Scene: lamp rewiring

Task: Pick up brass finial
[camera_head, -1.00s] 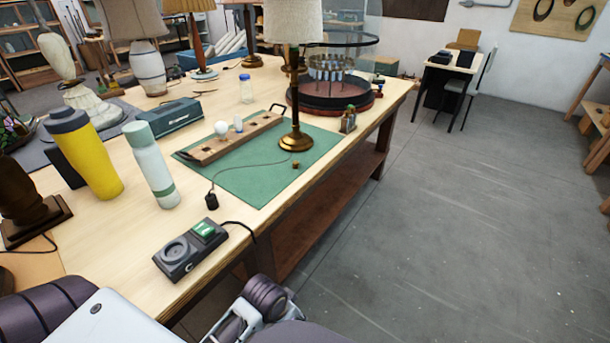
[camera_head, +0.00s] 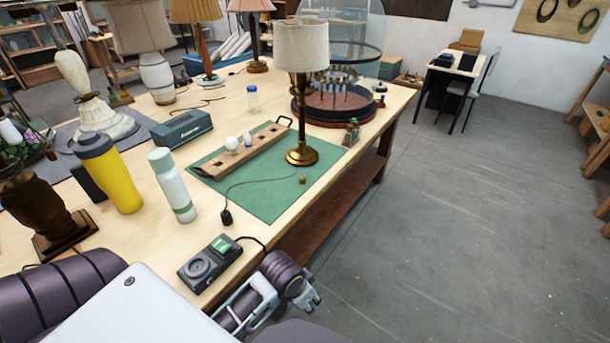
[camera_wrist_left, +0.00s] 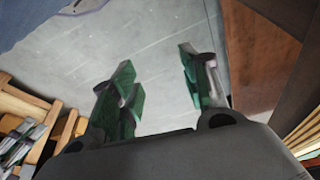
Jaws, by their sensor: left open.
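The brass finial (camera_head: 302,180) is a tiny brass piece lying on the green mat (camera_head: 268,207), in front of the brass lamp (camera_head: 301,150) with a cream shade. My left gripper (camera_head: 314,299) is low at the bottom of the head view, beside the bench's front edge and well apart from the finial. In the left wrist view its two green-padded fingers (camera_wrist_left: 157,68) stand apart, with only grey floor between them. The finial does not show in that view. My right gripper is not in view.
A black switch box (camera_head: 208,264) sits near the bench's front edge, its cord running close to my left arm. A wooden holder with bulbs (camera_head: 240,153) lies on the mat. A yellow tumbler (camera_head: 112,175) and pale bottle (camera_head: 172,187) stand left. Floor on the right is clear.

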